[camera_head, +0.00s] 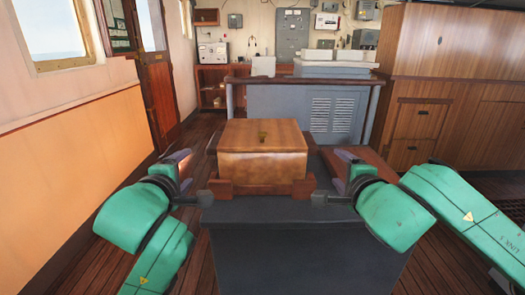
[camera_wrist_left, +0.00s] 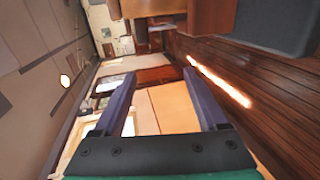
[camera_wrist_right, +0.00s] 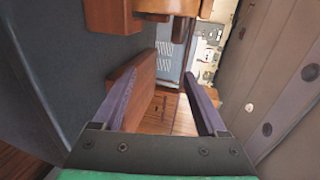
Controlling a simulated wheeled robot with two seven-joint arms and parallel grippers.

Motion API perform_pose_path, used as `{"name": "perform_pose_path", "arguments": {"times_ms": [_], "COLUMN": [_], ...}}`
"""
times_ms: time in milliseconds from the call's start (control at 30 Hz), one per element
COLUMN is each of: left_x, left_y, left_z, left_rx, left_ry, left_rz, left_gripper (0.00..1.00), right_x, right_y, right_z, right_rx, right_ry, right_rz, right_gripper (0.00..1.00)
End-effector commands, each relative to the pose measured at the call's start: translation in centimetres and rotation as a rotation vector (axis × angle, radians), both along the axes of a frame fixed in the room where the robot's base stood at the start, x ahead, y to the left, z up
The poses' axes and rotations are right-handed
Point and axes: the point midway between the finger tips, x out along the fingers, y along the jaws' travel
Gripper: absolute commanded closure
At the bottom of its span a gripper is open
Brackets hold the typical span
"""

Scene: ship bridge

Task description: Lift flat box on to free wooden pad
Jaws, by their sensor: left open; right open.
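The flat box (camera_head: 263,143) is light brown wood with a small brass fitting on its front top edge. It sits level on a darker wooden pad (camera_head: 262,189) with raised corner blocks, on a dark grey stand (camera_head: 300,240). Another reddish-brown wooden surface (camera_head: 372,168) lies behind my right gripper; it looks bare and seems to be the free pad. It also shows in the right wrist view (camera_wrist_right: 142,92). My left gripper (camera_head: 181,160) is open and empty, left of the box and apart from it. My right gripper (camera_head: 346,160) is open and empty, right of the box and apart from it.
A grey console (camera_head: 290,105) with a rail stands behind the box. Wooden cabinets (camera_head: 425,100) are at the right, and an orange-panelled wall (camera_head: 70,150) is at the left. Plank floor (camera_head: 185,235) shows beside the stand.

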Motion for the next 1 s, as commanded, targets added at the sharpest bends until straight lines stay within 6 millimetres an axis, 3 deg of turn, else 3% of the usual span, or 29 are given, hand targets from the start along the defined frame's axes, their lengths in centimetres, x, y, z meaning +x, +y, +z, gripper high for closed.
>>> {"name": "perform_pose_path", "arguments": {"times_ms": [700,1000], "left_x": [12.8,13.2], "left_y": [0.1,-1.5], "left_z": [-3.2,-3.3], "left_rx": [0.003,0.000], "left_ry": [0.002,0.001], "left_rz": [0.002,0.001], "left_gripper": [0.25,0.25], "right_x": [12.8,13.1], "right_y": [0.1,1.6], "right_z": [-3.3,-3.3], "right_rx": [0.003,-0.001], "right_ry": [0.002,0.000], "right_rz": [0.000,0.001], "right_gripper": [0.25,0.25]}}
